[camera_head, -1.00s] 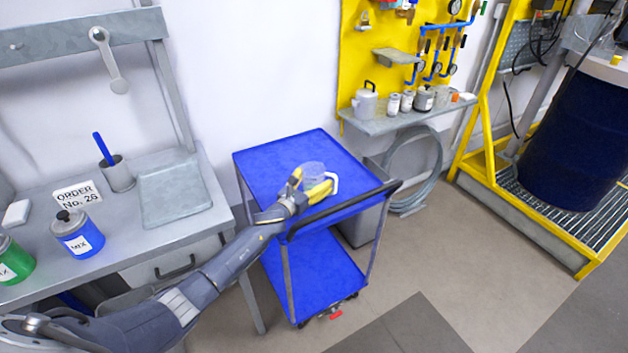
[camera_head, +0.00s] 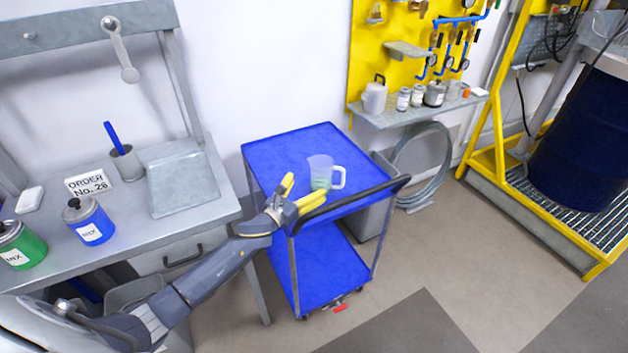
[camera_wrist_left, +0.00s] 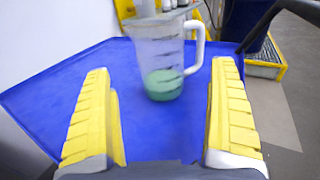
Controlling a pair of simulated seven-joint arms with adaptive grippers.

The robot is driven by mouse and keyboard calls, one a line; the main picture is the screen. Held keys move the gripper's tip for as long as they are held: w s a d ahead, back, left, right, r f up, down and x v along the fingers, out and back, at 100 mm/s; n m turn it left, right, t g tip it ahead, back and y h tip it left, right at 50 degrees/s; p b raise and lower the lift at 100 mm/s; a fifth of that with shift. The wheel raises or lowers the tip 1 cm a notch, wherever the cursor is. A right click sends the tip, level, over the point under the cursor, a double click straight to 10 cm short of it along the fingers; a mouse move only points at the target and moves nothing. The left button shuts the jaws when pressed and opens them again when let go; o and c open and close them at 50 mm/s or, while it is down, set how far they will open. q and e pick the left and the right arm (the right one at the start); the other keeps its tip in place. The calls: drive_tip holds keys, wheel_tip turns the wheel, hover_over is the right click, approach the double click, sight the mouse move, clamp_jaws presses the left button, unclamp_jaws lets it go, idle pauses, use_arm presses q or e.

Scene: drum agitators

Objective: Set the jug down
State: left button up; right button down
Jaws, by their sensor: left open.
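The clear jug (camera_head: 320,171) with a white handle stands upright on the top shelf of the blue cart (camera_head: 275,162). In the left wrist view the jug (camera_wrist_left: 161,60) holds a little green liquid at the bottom, and its handle is on the right. My left gripper (camera_head: 301,192) is open, with yellow fingers, on the near side of the jug and apart from it. In the left wrist view the fingers (camera_wrist_left: 163,108) are spread wide, with the jug beyond their tips. My right gripper is not in view.
A black push bar (camera_head: 357,205) runs along the cart's near right edge. The workbench (camera_head: 140,236) at left holds a blue can (camera_head: 88,222), a green can (camera_head: 20,246) and a cup (camera_head: 126,163). The cart top around the jug is bare.

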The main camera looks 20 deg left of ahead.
use_arm(q)
drive_tip(key=shift+v, duration=1.5)
